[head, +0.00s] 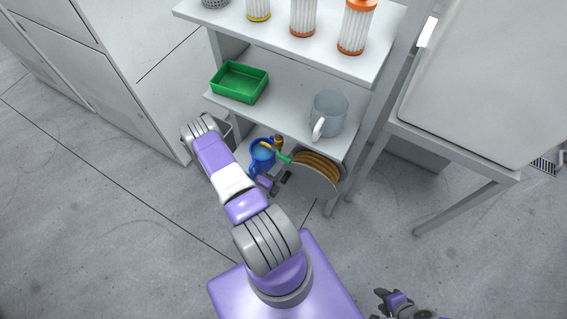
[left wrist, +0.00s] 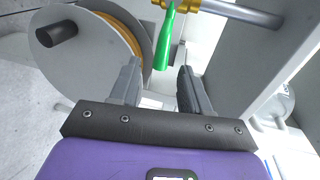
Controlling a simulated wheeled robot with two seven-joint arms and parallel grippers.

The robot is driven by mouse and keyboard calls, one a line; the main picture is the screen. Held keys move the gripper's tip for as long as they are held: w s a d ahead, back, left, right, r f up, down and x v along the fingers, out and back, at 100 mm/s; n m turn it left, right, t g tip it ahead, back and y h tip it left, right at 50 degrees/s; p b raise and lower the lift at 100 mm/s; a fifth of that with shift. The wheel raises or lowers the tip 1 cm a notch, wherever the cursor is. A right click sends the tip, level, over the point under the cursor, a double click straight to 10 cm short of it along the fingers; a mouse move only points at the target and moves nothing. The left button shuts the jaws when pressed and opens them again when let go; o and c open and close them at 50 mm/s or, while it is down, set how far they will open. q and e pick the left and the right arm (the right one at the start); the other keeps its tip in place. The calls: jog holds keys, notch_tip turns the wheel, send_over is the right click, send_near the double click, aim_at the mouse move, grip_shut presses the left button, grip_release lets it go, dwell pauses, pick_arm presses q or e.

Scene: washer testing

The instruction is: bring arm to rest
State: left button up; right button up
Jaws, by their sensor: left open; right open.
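My left arm reaches from the bottom centre toward the low part of a shelf unit. My left gripper (head: 275,183) is at its end, and in the left wrist view its two dark fingers (left wrist: 158,80) are apart with nothing held. A green tapered tip (left wrist: 163,38) hangs just beyond the gap between them; it also shows in the head view (head: 276,153). A grey reel with an orange-brown coil (head: 318,168) is close to the right of the gripper. My right gripper (head: 384,303) is at the bottom right edge, open and partly cut off.
The grey shelf unit (head: 285,105) carries a green tray (head: 240,82) and a grey mug (head: 328,114). Orange-and-white cylinders (head: 303,17) stand on top. A white table (head: 462,150) stands right. Floor at left is clear.

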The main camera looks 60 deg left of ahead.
pick_arm(q)
jog(key=shift+s+d+r, duration=0.15)
jog(key=shift+s+d, duration=0.2)
jog(key=shift+s, duration=0.25)
